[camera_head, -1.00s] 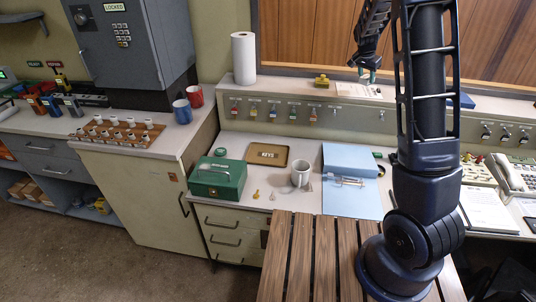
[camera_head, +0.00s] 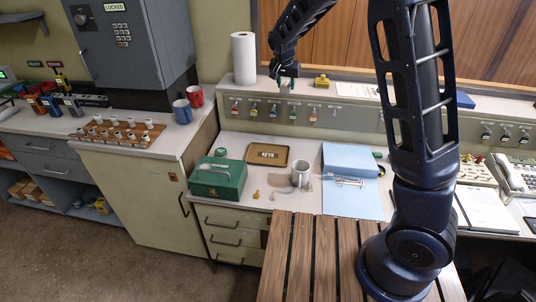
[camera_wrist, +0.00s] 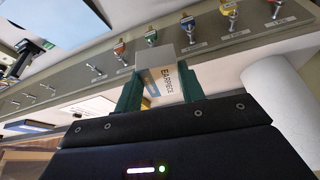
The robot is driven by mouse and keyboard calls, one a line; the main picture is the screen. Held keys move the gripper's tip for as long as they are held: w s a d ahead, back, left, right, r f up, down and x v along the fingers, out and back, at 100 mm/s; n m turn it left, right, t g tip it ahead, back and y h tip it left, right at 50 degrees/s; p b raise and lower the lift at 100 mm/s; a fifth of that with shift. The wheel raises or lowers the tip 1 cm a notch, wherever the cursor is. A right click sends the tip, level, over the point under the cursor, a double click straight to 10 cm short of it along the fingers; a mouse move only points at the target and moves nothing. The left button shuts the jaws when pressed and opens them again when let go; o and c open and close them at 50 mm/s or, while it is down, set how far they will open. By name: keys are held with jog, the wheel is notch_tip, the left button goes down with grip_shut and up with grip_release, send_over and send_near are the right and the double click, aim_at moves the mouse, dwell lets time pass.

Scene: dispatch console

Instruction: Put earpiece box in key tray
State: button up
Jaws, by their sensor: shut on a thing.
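My gripper (camera_head: 283,82) is raised above the back ledge in the head view, over the row of key hooks. In the wrist view its green fingers (camera_wrist: 160,95) are shut on the earpiece box (camera_wrist: 168,83), a small white box lettered "EARPIECE".
A blue folder (camera_head: 350,160) lies farther right. A paper towel roll (camera_head: 244,59) stands on the ledge, left of my gripper. Keys hang along the panel (camera_head: 275,110).

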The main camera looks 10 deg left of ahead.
jog(key=s+a+n, duration=0.2)
jog(key=s+a, duration=0.4)
jog(key=a, duration=0.1)
send_near(268, 154)
jog(key=shift+w+d+f+y, duration=0.15)
jog(key=shift+w+d, duration=0.05)
jog(key=shift+w, duration=0.3)
jog(key=shift+w+d+f+y, duration=0.15)
jog(key=shift+w, duration=0.3)
jog(key=shift+f, duration=2.2)
jog(key=o, duration=0.9)
jog(key=shift+f, duration=0.15)
jog(key=shift+o, duration=0.3)
jog(key=v, duration=1.2)
jog(key=shift+r, duration=0.25)
